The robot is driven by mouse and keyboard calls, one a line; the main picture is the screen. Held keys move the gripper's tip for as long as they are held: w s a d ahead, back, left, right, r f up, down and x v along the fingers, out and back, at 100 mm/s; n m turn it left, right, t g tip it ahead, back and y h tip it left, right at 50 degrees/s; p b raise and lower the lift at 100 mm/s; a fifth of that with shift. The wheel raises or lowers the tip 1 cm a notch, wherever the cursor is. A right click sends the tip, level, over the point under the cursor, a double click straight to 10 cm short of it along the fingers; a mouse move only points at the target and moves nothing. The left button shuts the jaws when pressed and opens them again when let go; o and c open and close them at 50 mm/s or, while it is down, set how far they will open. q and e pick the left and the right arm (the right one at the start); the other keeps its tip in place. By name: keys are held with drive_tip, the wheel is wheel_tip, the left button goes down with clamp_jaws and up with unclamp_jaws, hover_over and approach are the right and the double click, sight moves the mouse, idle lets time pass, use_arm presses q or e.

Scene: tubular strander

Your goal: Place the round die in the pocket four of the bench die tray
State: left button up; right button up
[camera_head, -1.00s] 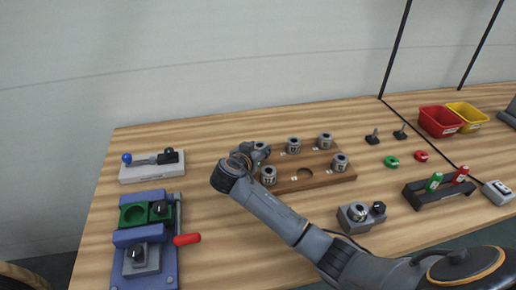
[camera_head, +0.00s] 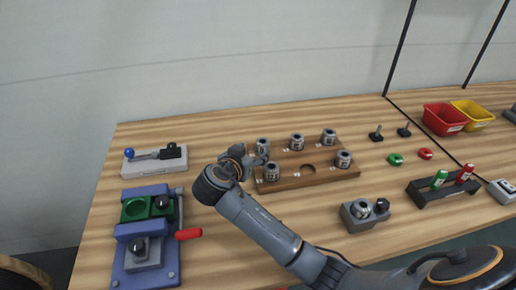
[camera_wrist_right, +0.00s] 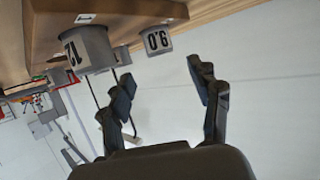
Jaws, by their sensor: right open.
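The wooden die tray (camera_head: 336,176) lies mid-bench with several grey cylindrical dies in it. One round pocket (camera_head: 308,169) in its front row is empty. The front-left die (camera_head: 271,172) and back-left die (camera_head: 262,145) are nearest my right gripper (camera_head: 256,160), which is at the tray's left edge. The right wrist view shows its jaws (camera_wrist_right: 163,92) open with nothing between the tips. Beyond them are dies labelled 12 (camera_wrist_right: 88,48) and 9.0 (camera_wrist_right: 157,41). Another die-like cylinder (camera_head: 361,210) sits in a grey block. I cannot tell which die is the task's. My left gripper is out of view.
A blue fixture (camera_head: 128,258) with a red handle (camera_head: 189,234) stands at left, below a white block with a blue-knobbed lever (camera_head: 155,156). A dark rack (camera_head: 440,192), green ring (camera_head: 396,160) and red bin (camera_head: 444,120) are at right. Bench front centre is partly under my arm.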

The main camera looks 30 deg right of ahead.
drive_tip(key=v, duration=0.4)
drive_tip(key=shift+r, duration=0.1)
idle(0.3)
